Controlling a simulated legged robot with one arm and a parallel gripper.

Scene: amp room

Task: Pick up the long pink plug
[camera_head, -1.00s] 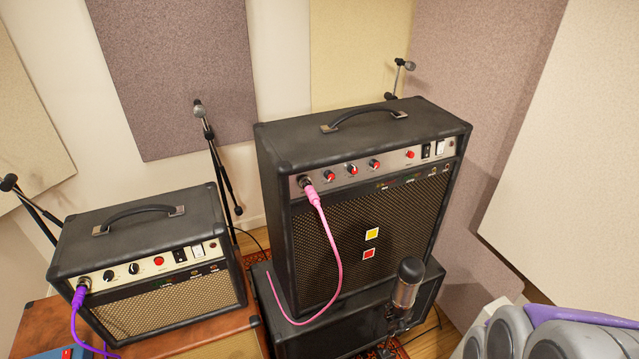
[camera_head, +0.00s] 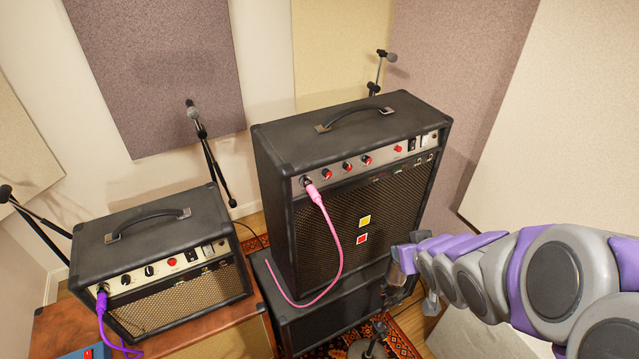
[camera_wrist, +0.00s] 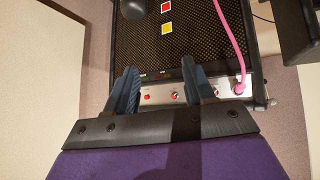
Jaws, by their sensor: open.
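The long pink plug (camera_head: 314,195) sits in the jack at the left end of the tall amp's control panel, its pink cable hanging down the front. In the wrist view the pink plug (camera_wrist: 240,78) is at the right, beside the panel. My gripper (camera_wrist: 160,75) is open and empty, its two blue-grey fingers apart in front of the amp panel, left of the plug in that view. In the head view my purple and grey arm reaches in from the right, its end (camera_head: 405,258) near the amp's lower right side.
The tall black amp (camera_head: 350,118) stands on a black cabinet (camera_head: 318,325). A smaller amp (camera_head: 150,225) with a purple plug (camera_head: 102,302) is at left. Mic stands (camera_head: 212,150) are behind. A dark microphone (camera_wrist: 132,8) shows in the wrist view.

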